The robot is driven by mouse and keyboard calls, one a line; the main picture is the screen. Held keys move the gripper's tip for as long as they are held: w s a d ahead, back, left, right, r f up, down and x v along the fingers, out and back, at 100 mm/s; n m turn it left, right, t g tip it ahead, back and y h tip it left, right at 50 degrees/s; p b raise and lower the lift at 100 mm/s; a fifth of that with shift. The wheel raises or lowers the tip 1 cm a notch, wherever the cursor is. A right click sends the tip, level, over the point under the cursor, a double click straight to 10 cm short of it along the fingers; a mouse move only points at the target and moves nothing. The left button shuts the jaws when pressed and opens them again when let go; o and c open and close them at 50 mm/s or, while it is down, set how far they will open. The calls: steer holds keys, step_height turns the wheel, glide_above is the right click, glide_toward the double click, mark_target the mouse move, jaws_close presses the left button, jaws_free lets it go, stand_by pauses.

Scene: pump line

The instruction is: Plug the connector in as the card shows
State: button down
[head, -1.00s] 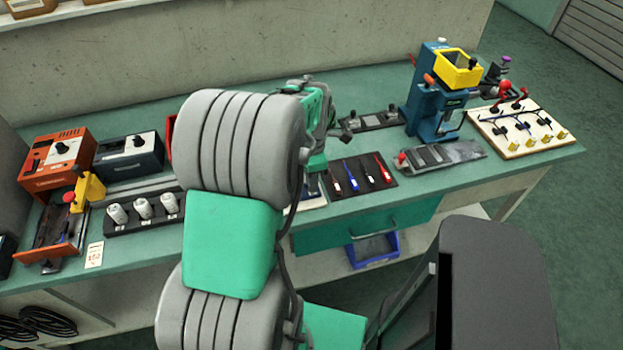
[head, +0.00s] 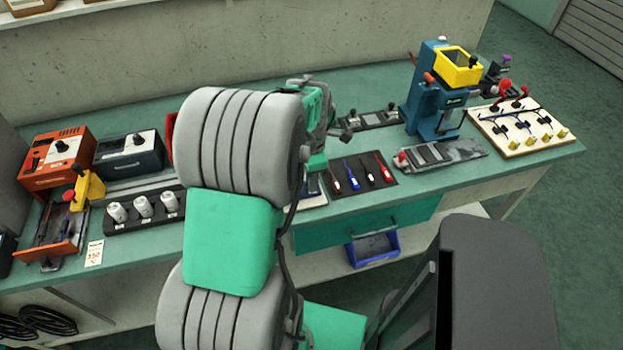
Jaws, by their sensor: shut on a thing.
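My arm's large grey joints and green links fill the middle of the head view and hide the bench behind them. Its far green and grey end shows just right of the upper joint, over the bench. My gripper's fingers are hidden, and so is whatever is between them. A pale board (head: 483,129) at the right end of the bench carries dark leads (head: 523,124) and a row of yellow parts (head: 545,138). A small white card (head: 94,253) with reddish print lies at the bench's left front edge; its print is too small to read surely.
A blue machine with a yellow hopper (head: 458,66) stands left of the board. A dark mat (head: 390,188) holds several slim tools. White cylinders (head: 142,206) sit in a black rack, near an orange unit (head: 55,155).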

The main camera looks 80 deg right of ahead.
steer(key=c, duration=1.7)
jaws_free()
steer(key=shift+f, duration=0.15)
steer(key=shift+a, duration=0.1)
steer(key=shift+r+p, duration=1.7)
steer(key=shift+r, duration=0.7)
steer(key=shift+o, duration=0.5)
steer(key=o, duration=0.5)
steer(key=shift+c, duration=0.2)
